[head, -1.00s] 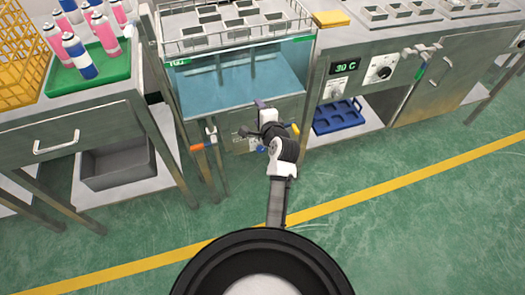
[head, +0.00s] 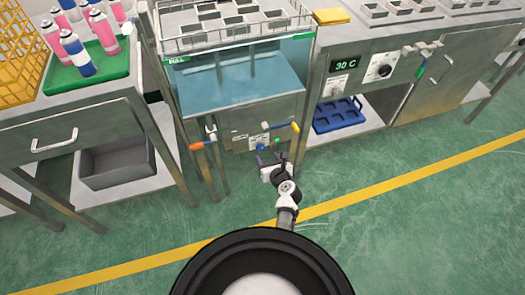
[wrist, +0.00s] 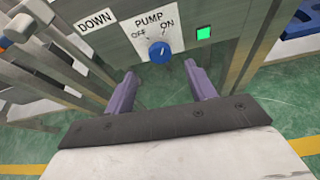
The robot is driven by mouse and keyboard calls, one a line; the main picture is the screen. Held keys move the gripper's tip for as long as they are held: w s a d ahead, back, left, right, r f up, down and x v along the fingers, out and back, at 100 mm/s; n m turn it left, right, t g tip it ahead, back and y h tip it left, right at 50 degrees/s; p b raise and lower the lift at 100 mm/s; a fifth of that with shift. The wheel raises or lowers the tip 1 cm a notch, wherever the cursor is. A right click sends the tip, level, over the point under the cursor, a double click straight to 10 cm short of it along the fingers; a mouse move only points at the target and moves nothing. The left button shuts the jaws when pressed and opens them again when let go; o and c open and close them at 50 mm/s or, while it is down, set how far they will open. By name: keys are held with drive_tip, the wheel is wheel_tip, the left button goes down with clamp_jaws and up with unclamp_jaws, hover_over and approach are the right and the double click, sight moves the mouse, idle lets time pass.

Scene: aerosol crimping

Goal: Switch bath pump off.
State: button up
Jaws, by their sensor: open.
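The blue pump knob (wrist: 159,52) sits on the bath's lower front panel, below a label (wrist: 153,25) reading PUMP, OFF on the left and ON on the right. Its small pale mark is too small to read surely. A green lamp (wrist: 204,34) is lit to its right. The knob also shows in the head view (head: 260,147), just above my gripper (head: 271,160). In the wrist view my gripper (wrist: 162,82) is open and empty, its purple fingers to either side below the knob, apart from it.
The water bath (head: 235,90) holds water under a rack. Handles with orange (head: 197,146) and yellow (head: 295,127) ends flank the panel. A DOWN label (wrist: 96,20) is left of the knob. Table legs stand left; the green floor in front is clear.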

sight(261, 149)
drive_tip(key=b+x, duration=0.1)
drive_tip(key=x, duration=0.5)
drive_tip(key=shift+w+a+f, duration=0.15)
drive_tip(key=shift+w, duration=0.2)
drive_tip(key=c, duration=1)
drive_tip(key=shift+o, duration=0.2)
